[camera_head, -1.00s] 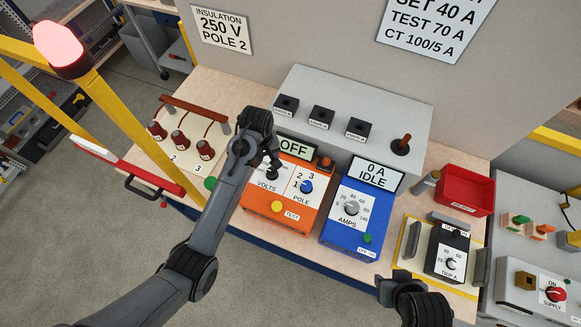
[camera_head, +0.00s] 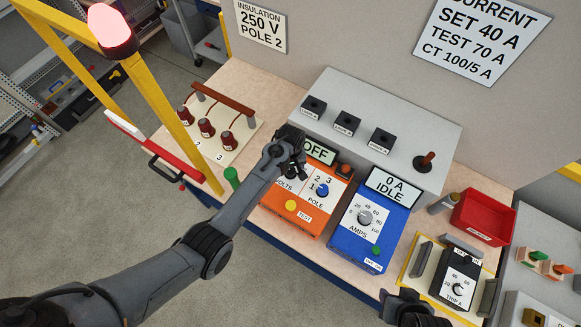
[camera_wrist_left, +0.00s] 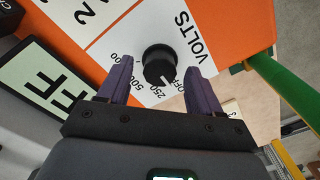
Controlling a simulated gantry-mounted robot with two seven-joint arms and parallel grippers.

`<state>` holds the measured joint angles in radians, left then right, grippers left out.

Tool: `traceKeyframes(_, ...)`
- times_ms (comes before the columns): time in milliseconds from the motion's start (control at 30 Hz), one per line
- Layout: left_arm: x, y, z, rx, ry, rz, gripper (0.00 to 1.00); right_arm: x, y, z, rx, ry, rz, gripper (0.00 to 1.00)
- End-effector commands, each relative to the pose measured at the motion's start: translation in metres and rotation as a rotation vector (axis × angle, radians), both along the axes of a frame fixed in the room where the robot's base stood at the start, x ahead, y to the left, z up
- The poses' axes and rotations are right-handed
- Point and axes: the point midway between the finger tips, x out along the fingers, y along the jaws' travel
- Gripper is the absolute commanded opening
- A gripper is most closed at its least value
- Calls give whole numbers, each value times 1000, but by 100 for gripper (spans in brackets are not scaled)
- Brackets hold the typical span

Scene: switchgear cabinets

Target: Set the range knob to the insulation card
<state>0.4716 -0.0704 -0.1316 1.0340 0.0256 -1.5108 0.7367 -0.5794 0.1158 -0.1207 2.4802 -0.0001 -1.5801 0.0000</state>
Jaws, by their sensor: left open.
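The insulation card (camera_head: 261,24) on the back panel reads 250 V, POLE 2. The orange tester (camera_head: 297,212) has a display (camera_head: 319,151) reading OFF and a blue POLE knob (camera_head: 321,190). Its black VOLTS range knob (camera_wrist_left: 160,65) shows clearly in the left wrist view, with its white mark near the 250 and OFF labels. My left gripper (camera_wrist_left: 159,72) is open, one purple finger on each side of this knob, with gaps visible. In the head view the left gripper (camera_head: 297,167) hides much of the knob. My right gripper (camera_head: 405,300) shows only partly at the bottom edge.
A blue AMPS unit (camera_head: 365,238) stands right of the tester. A green post (camera_head: 232,177) stands close to my left arm. A grey box (camera_head: 390,110) with black sockets is behind. A red bin (camera_head: 483,217) and trip relay (camera_head: 459,275) are at right.

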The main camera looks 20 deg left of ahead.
Motion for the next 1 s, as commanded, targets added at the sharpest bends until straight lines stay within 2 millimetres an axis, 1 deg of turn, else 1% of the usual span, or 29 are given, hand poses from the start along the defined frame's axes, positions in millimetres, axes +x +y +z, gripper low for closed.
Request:
traceKeyframes(133,0,0,-4,0,-1,0,64,0,-1,0,-5,0,4,43)
traceKeyframes(333,0,0,-4,0,-1,0,64,0,-2,0,-10,1,6,43)
traceKeyframes(367,0,0,-4,0,-1,0,63,0,-2,0,-9,1,5,43)
traceKeyframes(700,0,0,-4,0,0,-1,11,0,-2,0,-7,1,3,43)
traceKeyframes(733,0,0,-4,0,0,-1,8,0,-2,0,-7,1,3,43)
traceKeyframes(1000,0,0,-3,0,0,-35,9,0,0,3,0,1,-1,43)
